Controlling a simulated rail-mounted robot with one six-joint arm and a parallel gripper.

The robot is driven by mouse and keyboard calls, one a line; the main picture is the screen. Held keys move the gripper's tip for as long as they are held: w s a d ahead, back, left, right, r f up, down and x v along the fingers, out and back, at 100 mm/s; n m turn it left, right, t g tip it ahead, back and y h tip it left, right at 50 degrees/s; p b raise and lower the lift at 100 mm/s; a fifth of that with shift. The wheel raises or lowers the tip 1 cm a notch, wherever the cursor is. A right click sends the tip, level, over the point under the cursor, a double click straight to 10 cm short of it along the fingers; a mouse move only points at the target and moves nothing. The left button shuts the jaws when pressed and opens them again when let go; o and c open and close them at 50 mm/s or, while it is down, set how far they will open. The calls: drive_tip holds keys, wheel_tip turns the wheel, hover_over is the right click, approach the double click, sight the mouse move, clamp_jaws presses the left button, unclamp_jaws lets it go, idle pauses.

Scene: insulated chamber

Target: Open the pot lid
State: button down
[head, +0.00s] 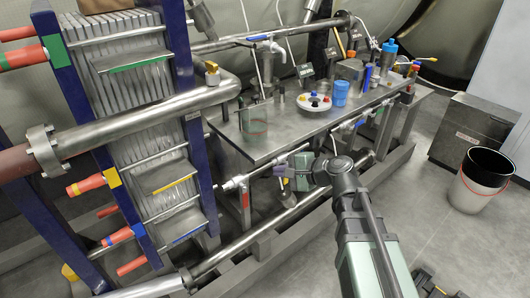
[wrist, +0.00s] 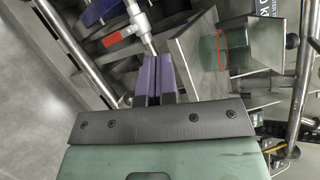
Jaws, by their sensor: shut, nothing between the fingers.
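A clear greenish round vessel with a red ring (head: 254,121) stands on the left part of the steel table; it may be the pot. In the wrist view a similar greenish piece with a red ring (wrist: 222,50) lies right of my fingers. I cannot make out a separate lid on it. My gripper (wrist: 147,64) is shut and empty, its dark purple fingers side by side.
The steel table (head: 236,143) also bears a white round tray (head: 314,103) and a blue cup (head: 341,93). A plate stack (head: 135,75) with pipes stands left. A white bucket (head: 470,194) stands right on open floor.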

drive_tip(key=w+d+r+m+t+y+b, duration=0.15)
drive_tip(key=w+m+t, duration=0.3)
drive_tip(key=m, duration=0.45)
drive_tip(key=w+d+r+m+t+b, duration=0.15)
drive_tip(key=w+m+t, duration=0.3)
drive_tip(key=m, duration=0.45)
drive_tip(key=shift+t, duration=0.3)
drive_tip(key=p+x, duration=0.1)
drive_tip(key=x, duration=0.3)
drive_tip(key=p+x, duration=0.1)
drive_tip(key=x, duration=0.4)
drive_tip(key=shift+a+r+p, duration=0.2)
drive_tip(key=shift+a+p, duration=0.1)
drive_tip(key=shift+a, duration=0.05)
drive_tip(key=r+p, duration=0.1)
drive_tip(key=w+a+r+p, duration=0.1)
drive_tip(key=r+p, duration=0.1)
drive_tip(key=shift+w+a+r, duration=0.15)
drive_tip(key=shift+w+a, duration=0.1)
drive_tip(key=shift+a, duration=0.1)
